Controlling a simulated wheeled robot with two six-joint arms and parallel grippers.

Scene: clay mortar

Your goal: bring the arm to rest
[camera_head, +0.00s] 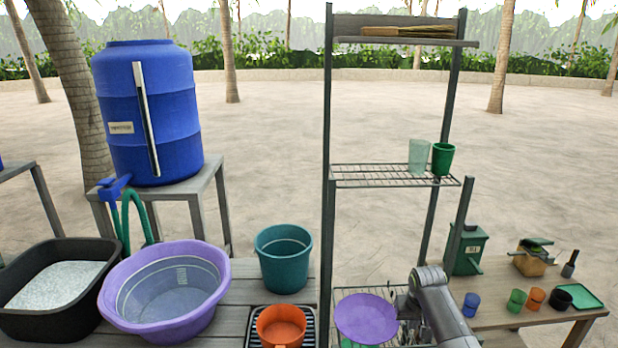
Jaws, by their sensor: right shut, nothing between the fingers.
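My right arm comes up from the bottom of the head view, right of centre. Its gripper (398,303) is shut and empty, at the right edge of a purple plate (366,318). I cannot tell whether it touches the plate. The plate leans in the lower wire rack (412,328) of the dark shelf stand. The arm hides part of this rack. My left gripper is not in view.
A table (484,318) at right holds several small cups, a green box (468,250) and a green tray (580,297). At left stand a purple basin (213,265), a black tub (45,318), a teal bucket (284,270), an orange pot (281,326) and a blue barrel (175,110).

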